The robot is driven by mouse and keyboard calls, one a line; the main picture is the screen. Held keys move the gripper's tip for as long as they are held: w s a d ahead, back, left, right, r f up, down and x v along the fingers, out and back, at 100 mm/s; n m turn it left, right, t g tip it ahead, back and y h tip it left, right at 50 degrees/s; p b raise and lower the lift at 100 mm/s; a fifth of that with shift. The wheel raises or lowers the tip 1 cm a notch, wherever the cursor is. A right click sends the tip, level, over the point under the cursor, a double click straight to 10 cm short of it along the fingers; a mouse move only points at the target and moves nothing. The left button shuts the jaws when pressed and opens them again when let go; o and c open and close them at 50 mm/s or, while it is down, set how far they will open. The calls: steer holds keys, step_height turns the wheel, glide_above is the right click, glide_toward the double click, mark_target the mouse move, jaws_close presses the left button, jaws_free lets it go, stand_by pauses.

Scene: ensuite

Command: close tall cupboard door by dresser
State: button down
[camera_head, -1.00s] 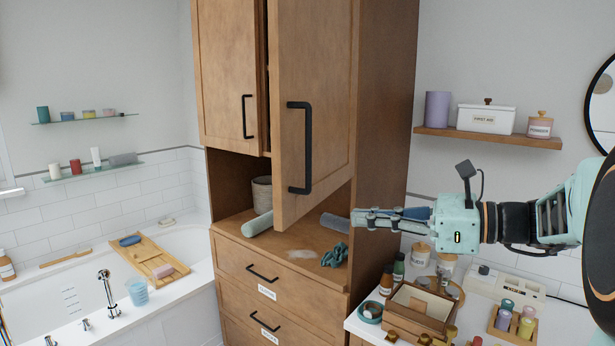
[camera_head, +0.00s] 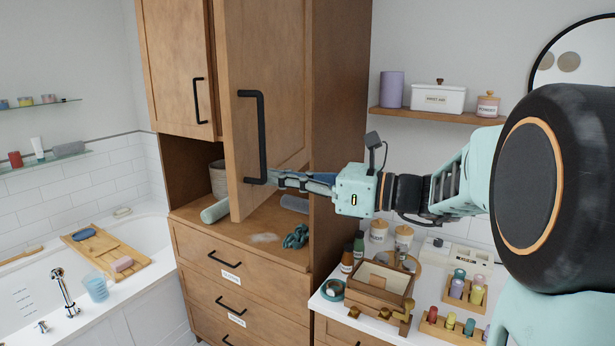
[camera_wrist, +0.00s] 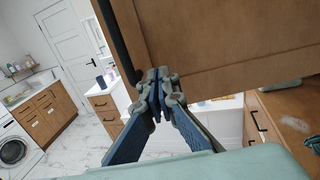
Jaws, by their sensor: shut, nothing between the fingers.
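The tall wooden cupboard's right door (camera_head: 282,90) stands ajar, its free edge swung out past the closed left door (camera_head: 178,70). A black bar handle (camera_head: 262,138) is on its front. My gripper (camera_head: 275,178) is shut and empty, its tips at the lower end of that handle. In the wrist view my gripper (camera_wrist: 160,82) points at the lower part of the door (camera_wrist: 225,45), with the dark handle (camera_wrist: 114,40) just left of the fingertips. I cannot tell whether the tips touch the door or handle.
Below the door is an open shelf (camera_head: 262,238) with a rolled towel (camera_head: 216,211) and a teal cloth (camera_head: 296,237). A counter to the right holds a wooden box (camera_head: 380,286) and bottles. A wall shelf (camera_head: 430,117) is behind my arm. A bathtub (camera_head: 105,285) is at left.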

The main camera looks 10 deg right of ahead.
steer(key=shift+x, duration=1.1)
